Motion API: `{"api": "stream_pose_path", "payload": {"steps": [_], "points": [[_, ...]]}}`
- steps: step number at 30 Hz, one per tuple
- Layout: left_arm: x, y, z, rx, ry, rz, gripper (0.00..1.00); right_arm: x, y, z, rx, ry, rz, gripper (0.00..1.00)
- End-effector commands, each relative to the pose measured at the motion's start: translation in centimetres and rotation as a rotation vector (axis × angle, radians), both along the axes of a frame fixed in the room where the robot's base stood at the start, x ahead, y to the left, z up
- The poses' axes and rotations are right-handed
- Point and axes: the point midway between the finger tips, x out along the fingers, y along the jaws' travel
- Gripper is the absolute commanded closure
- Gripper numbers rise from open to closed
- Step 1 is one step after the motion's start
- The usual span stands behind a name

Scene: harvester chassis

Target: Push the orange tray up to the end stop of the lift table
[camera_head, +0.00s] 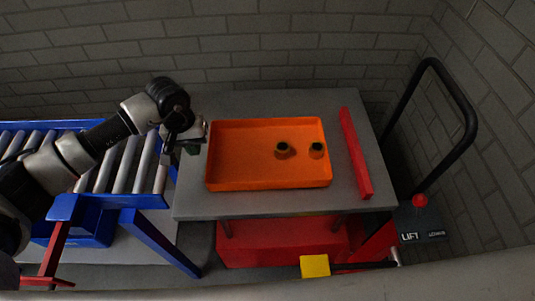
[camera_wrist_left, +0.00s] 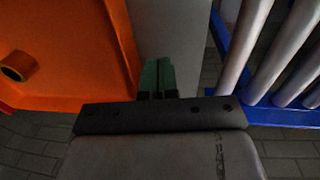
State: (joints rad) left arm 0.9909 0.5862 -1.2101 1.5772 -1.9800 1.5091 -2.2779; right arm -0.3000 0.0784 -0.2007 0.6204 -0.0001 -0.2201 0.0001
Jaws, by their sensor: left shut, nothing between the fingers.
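The orange tray (camera_head: 235,178) lies flat on the grey lift table (camera_head: 285,206), and two small dark round parts (camera_head: 283,149) stand in it. The red end stop (camera_head: 354,152) is a bar along the table's right side. A gap of bare table lies between it and the tray's right wall. My left gripper (camera_head: 191,148) is at the tray's left wall, shut and empty. In the left wrist view its green fingertips (camera_wrist_left: 157,76) are together close beside the orange tray wall (camera_wrist_left: 122,45). I cannot tell if they touch it. My right gripper is not in view.
A blue roller conveyor (camera_head: 130,165) stands to the left of the lift table, under my left arm. A black push handle (camera_head: 440,110) and a lift control panel (camera_head: 422,232) are at the right. A brick wall (camera_head: 240,45) is behind.

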Motion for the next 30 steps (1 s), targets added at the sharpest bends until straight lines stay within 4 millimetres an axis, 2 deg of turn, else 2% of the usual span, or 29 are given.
{"api": "stream_pose_path", "payload": {"steps": [5, 30], "points": [[0.0, -0.6, -0.1, -0.001, 0.0, -0.002, 1.0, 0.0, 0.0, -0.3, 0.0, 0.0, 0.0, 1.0], [-0.3, -8.9, -0.5, -0.001, 0.0, -0.003, 1.0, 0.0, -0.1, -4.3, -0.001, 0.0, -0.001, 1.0]]}}
